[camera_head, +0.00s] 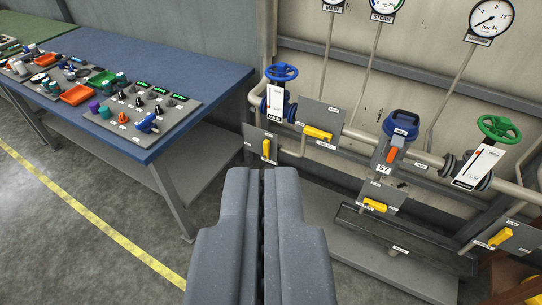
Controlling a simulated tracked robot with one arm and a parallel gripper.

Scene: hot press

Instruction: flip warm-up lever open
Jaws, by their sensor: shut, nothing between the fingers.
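Several yellow levers sit on grey plates along the pipework. One upright yellow lever (266,149) is on the left plate, just above my gripper's tips in the picture. Another yellow lever (318,132) lies nearly level on a larger plate to its right. A third yellow lever (375,205) is lower down, and a fourth yellow lever (499,237) is at the lower right. The small labels are too blurred to tell which one is the warm-up lever. My gripper (262,173) is shut and empty, pointing toward the pipework; I see no contact with any lever.
A blue handwheel (282,72) and a green handwheel (498,128) stand on the pipe, with a blue-capped device (402,125) between them. Gauges (491,18) hang above. A blue bench (195,70) with control panels is at left. The floor at lower left is clear.

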